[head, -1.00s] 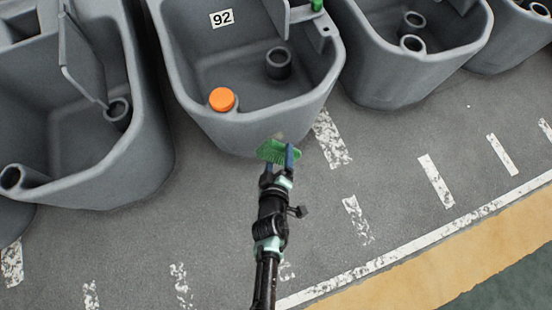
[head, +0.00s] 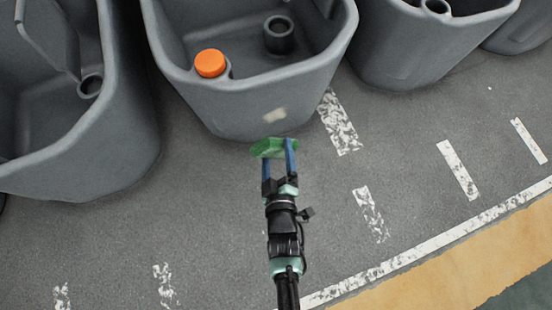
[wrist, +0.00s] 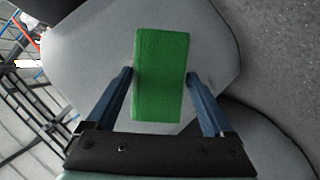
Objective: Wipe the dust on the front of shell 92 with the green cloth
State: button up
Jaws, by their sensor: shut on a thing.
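Shell 92 (head: 240,105) is a grey open tub at the top centre of the head view; its number plate is out of the picture now. A pale dust patch (head: 274,115) shows low on its front wall. My gripper (head: 273,150) is just in front of that wall, a little below the patch in the picture. It is shut on the green cloth (head: 262,148), which also shows between the blue fingers in the wrist view (wrist: 160,75). The grey wall lies behind the cloth there. I cannot tell whether the cloth touches the wall.
An orange cap (head: 210,63) sits at the shell's front rim. Other grey shells stand to the left (head: 80,140) and right (head: 415,50). The grey floor with worn white markings is clear in front.

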jog(key=f+b, duration=0.1)
jog(key=s+f+b, duration=0.1)
jog(key=shift+a+t+b, duration=0.1)
jog(key=shift+t+b, duration=0.2)
jog(key=shift+t, duration=0.1)
jog(key=shift+w+a+r, duration=0.15)
jog(key=shift+w, duration=0.35)
jog(key=shift+w+a+r+b, duration=0.1)
jog(key=shift+w+a+b, duration=0.15)
jog(key=shift+w, duration=0.55)
jog(key=shift+w+a+r+b, duration=0.1)
jog(key=shift+w+a+b, duration=0.15)
jog(key=shift+w, duration=0.5)
jog(key=shift+w+a+r+b, duration=0.1)
jog(key=shift+w+a+b, duration=0.15)
jog(key=shift+w, duration=0.55)
jog(key=shift+w+a, duration=0.2)
jog(key=shift+w, duration=0.3)
jog(key=shift+w+a, duration=0.2)
jog(key=shift+w, duration=0.3)
jog(key=shift+d, duration=0.15)
